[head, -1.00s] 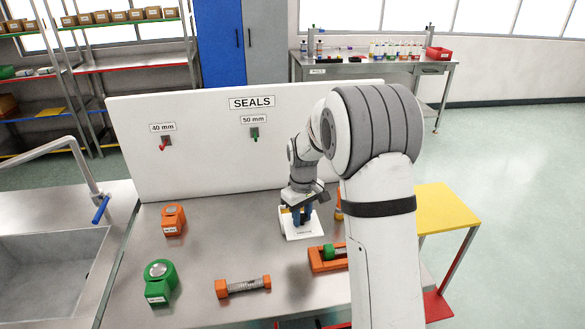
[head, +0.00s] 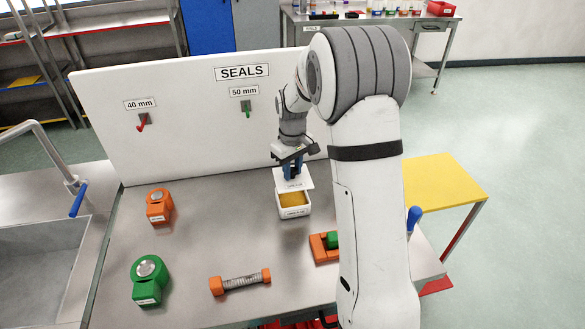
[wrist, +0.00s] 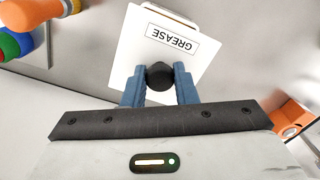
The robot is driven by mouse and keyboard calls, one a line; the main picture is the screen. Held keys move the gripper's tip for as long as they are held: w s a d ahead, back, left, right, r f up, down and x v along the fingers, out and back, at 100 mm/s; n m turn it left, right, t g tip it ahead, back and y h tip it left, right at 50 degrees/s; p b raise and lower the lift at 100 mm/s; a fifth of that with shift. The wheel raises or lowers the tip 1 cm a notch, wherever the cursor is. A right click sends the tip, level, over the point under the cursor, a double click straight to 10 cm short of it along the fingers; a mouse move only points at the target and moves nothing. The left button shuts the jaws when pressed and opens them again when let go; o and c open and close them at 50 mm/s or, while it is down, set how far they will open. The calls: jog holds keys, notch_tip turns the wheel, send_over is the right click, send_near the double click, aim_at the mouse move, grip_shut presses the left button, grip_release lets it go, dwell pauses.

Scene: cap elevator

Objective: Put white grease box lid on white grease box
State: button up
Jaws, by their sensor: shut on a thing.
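The white grease box (head: 294,208) stands on the grey bench, its top open with yellow-orange grease showing inside. My gripper (head: 292,174) is above the back part of the box. In the wrist view my gripper (wrist: 160,80) has its blue fingers shut on the dark round knob of the white lid (head: 294,183). The lid, marked GREASE, also shows in the wrist view (wrist: 150,48). The lid is held raised and covers the rear of the box in the head view. In the wrist view the lid hides most of the box.
An orange block (head: 159,206) and a green block (head: 150,280) stand at the left. An orange-ended threaded part (head: 240,282) lies in front. An orange holder with a green piece (head: 325,246) is right of the box, partly behind my arm. The SEALS panel (head: 200,130) stands behind.

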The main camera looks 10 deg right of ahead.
aim_at(292, 178)
jog(key=shift+f+b, duration=2.05)
jog(key=shift+f, duration=0.85)
jog(key=shift+f+b, duration=0.45)
jog(key=shift+f, duration=0.15)
jog(key=o, duration=1)
jog(key=shift+o, duration=0.2)
notch_tip(292, 178, up, 8)
jog(key=shift+f+b, duration=0.15)
jog(key=shift+b, duration=0.45)
